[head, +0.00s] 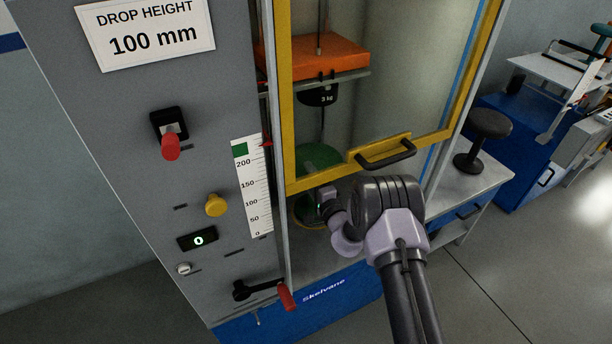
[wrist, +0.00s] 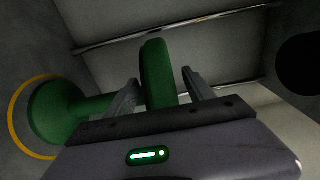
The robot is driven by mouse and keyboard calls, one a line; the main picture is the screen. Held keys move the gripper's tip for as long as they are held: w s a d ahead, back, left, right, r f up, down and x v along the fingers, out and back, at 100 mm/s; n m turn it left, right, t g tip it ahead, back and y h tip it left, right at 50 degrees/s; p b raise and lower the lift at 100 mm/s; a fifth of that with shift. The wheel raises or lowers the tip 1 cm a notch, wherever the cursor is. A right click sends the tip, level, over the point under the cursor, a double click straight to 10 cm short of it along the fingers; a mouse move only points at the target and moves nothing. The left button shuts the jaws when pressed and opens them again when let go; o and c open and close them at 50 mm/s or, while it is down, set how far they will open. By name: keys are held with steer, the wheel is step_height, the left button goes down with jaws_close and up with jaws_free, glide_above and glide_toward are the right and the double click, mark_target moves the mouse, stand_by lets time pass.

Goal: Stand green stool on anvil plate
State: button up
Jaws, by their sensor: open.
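The green stool (head: 318,158) stands upright inside the machine's chamber, partly hidden by the yellow door frame and my arm. In the wrist view, which is turned sideways, its seat (wrist: 157,72) shows edge-on and its round foot (wrist: 55,110) is at the left. A yellow ring (wrist: 13,105) on the chamber's pale base surface surrounds the foot; I cannot make out the anvil plate's edges. My gripper (wrist: 160,88) is open, with one finger on each side of the seat and visible gaps. In the head view my gripper (head: 325,201) reaches in below the door.
The yellow-framed door (head: 383,150) is raised above my wrist. A black 3 kg weight (head: 318,97) hangs above the stool, under an orange block (head: 315,57). The control panel (head: 213,170) stands left. A black stool (head: 490,124) stands on the bench at right.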

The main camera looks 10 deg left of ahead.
steer(key=shift+b+x, duration=0.4)
steer(key=shift+x, duration=1.3)
jaws_close()
jaws_free()
